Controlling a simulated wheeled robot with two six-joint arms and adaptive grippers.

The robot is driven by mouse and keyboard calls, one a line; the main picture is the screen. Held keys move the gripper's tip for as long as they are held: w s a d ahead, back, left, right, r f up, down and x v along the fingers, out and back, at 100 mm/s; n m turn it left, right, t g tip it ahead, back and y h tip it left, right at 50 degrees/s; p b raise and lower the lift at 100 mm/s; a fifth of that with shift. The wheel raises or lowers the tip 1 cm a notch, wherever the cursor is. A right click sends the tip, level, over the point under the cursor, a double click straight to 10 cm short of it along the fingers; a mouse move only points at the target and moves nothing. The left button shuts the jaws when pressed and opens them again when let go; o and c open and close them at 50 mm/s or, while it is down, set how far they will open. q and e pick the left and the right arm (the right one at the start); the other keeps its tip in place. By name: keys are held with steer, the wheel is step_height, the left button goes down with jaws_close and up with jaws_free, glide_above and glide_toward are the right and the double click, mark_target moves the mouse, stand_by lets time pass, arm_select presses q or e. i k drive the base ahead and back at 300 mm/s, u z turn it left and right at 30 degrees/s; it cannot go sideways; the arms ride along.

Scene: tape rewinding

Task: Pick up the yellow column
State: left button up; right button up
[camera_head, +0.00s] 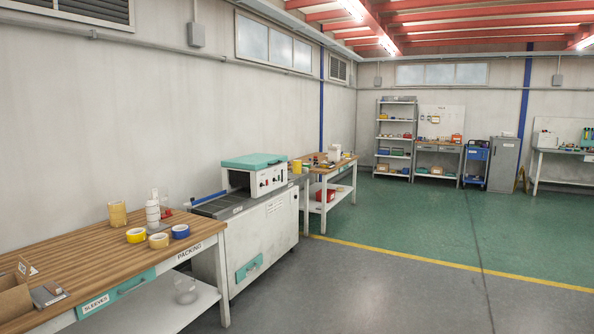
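A tan-yellow upright block or column (117,214) stands at the back of the wooden packing table, by the wall. A small bright yellow upright piece (297,166) shows beside the teal-lidded machine, near the second table; its exact shape is too small to tell. A yellow tape roll (136,235) lies on the packing table. Which of these is the yellow column, I cannot tell for certain. Neither of my grippers is in view.
The packing table (85,262) also holds a white stack (153,211), a tan roll (159,240), a blue roll (180,231) and a cardboard box (14,296). A grey machine (262,228) adjoins it, with a second table (335,183) beyond. The grey floor (400,295) at right is clear.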

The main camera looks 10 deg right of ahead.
mark_target(297, 165)
steer(key=z, duration=0.35)
steer(key=i, duration=1.35)
steer(key=z, duration=0.7)
steer(key=i, duration=3)
steer(key=z, duration=0.1)
steer(key=i, duration=2.2)
steer(key=u, duration=0.6)
steer(key=i, duration=1.25)
steer(key=u, duration=1.35)
steer(key=i, duration=1.15)
steer(key=u, duration=0.75)
